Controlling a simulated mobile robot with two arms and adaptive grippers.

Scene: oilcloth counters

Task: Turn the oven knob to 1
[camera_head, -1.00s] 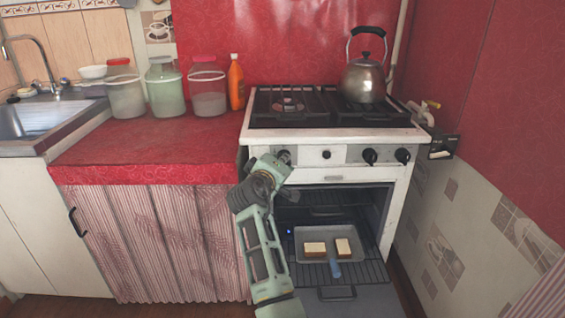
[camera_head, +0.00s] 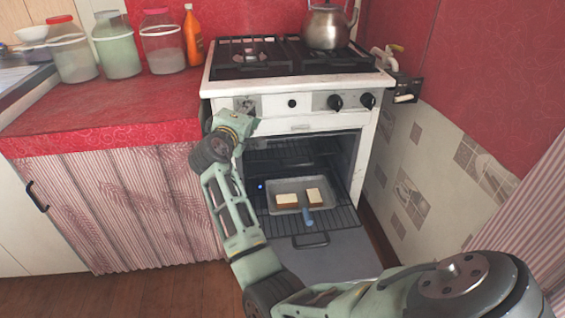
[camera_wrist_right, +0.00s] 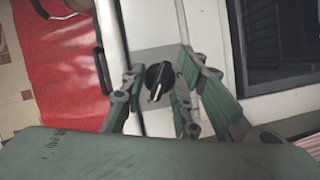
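The white oven (camera_head: 299,127) has a front panel with black knobs (camera_head: 335,102). In the right wrist view, one black knob (camera_wrist_right: 159,80) with a pale pointer mark stands between the fingers of my right gripper (camera_wrist_right: 160,66). The fingers are spread on either side of it. There is a gap on the left; the right finger is close, and I cannot tell if it touches. In the head view, my right gripper (camera_head: 243,119) is at the panel's left end and hides that knob. Numbers around the knob are not readable. My left gripper is out of view.
The oven door (camera_head: 325,252) is open below, with a tray (camera_head: 300,185) holding two bread slices on the rack. A kettle (camera_head: 328,26) stands on the stove. The red counter (camera_head: 110,110) with jars is at left; a tiled wall (camera_head: 430,165) is at right.

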